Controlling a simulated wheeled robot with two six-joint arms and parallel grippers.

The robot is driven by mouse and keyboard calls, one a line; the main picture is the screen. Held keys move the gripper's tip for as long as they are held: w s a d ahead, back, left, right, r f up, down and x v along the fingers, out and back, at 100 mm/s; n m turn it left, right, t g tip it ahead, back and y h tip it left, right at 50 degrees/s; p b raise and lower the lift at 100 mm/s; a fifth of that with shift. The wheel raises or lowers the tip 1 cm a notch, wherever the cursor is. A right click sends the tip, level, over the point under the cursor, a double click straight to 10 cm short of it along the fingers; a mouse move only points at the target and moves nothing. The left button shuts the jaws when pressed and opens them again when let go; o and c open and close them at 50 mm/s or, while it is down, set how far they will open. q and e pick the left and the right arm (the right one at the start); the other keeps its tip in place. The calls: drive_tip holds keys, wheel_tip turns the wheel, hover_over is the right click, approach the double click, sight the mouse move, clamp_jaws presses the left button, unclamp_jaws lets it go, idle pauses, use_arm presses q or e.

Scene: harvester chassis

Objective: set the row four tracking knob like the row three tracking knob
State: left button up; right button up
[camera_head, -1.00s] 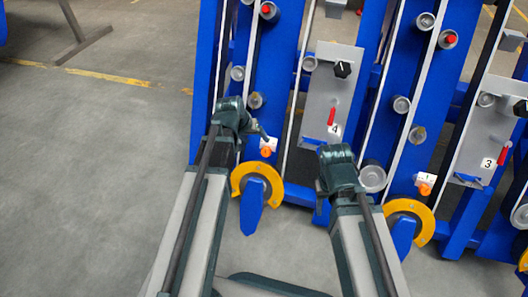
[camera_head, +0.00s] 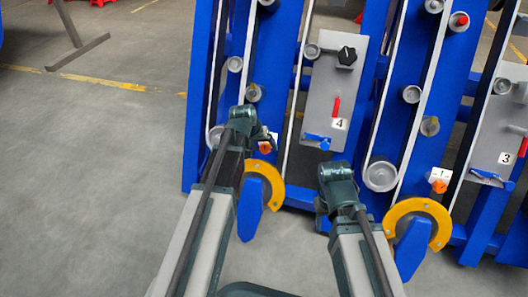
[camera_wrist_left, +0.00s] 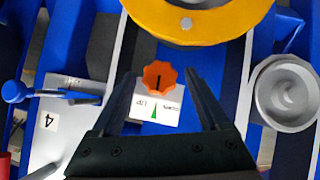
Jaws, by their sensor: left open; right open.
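An orange tracking knob (camera_head: 265,147) sits low on the blue frame left of the row four panel (camera_head: 322,85). In the left wrist view this knob (camera_wrist_left: 160,76) has a dark pointer line, beside a white label (camera_wrist_left: 155,108) with a green triangle. My left gripper (camera_wrist_left: 160,88) is open, its fingers on either side of the knob in that view; contact cannot be told. A second orange knob (camera_head: 439,186), apparently row three's, sits between the panels; its pointer is too small to read. My right gripper (camera_head: 322,205) is below the row four panel, its fingers largely hidden.
Yellow guards (camera_head: 262,180) and (camera_head: 417,218) curve below the knobs. A grey roller (camera_head: 381,174) stands between panel four and the second knob. The row three panel (camera_head: 495,125) is at right. Open floor (camera_head: 90,190) lies at left.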

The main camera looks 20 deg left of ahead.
use_arm(q)
drive_tip(key=shift+c, duration=0.2)
clamp_jaws()
idle(0.3)
drive_tip(key=shift+d+m+y, duration=0.15)
drive_tip(key=shift+m+y, duration=0.65)
drive_tip(key=shift+d+m+y, duration=0.1)
drive_tip(key=shift+m+y, duration=0.8)
drive_tip(key=shift+m, duration=0.2)
drive_tip(key=shift+o, duration=0.2)
unclamp_jaws()
